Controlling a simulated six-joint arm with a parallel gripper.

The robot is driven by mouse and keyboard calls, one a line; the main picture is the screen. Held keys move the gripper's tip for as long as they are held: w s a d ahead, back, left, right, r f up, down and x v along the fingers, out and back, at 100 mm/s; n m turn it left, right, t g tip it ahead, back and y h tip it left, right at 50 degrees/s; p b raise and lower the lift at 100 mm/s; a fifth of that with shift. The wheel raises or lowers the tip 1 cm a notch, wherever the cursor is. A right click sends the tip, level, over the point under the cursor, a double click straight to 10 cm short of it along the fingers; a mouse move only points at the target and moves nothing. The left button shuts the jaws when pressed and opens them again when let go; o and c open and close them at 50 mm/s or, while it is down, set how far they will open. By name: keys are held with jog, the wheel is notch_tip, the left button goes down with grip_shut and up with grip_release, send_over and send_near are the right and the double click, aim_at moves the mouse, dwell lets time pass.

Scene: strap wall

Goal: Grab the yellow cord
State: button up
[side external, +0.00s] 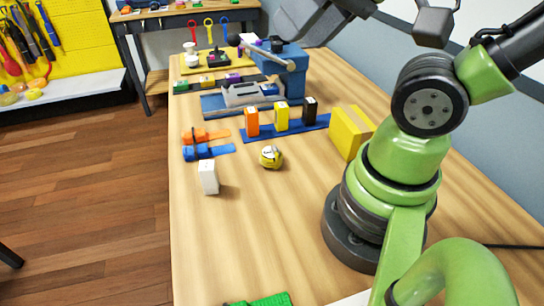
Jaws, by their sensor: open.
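A thin yellow loop (208,23), which looks like the yellow cord, shows small at the back of the scene. It is between a red loop (192,26) and a blue loop (224,22). It is too small to tell how it is held up. My arm rises at the right and leaves the top of the picture. My gripper's fingers do not show, and nothing touches the yellow loop.
The wooden table (240,235) has free room at the front. A blue rack (314,124) holds orange, yellow and black blocks.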

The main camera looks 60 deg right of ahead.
jog(key=shift+o, duration=0.4)
jog(key=o, duration=0.7)
jog(key=shift+o, duration=0.2)
jog(key=m+g+h, duration=0.2)
jog(key=m+g, duration=0.2)
jog(key=g, duration=0.3)
send_over(270, 150)
jog(key=f, duration=2)
jog(key=shift+w+a+f, duration=0.15)
jog(key=shift+w+a, duration=0.05)
jog(key=shift+s+d+f, duration=0.1)
jog(key=shift+s+f, duration=0.05)
jog(key=shift+f, duration=2.5)
jog(key=shift+s+d+f, duration=0.1)
jog(key=shift+f, duration=2.55)
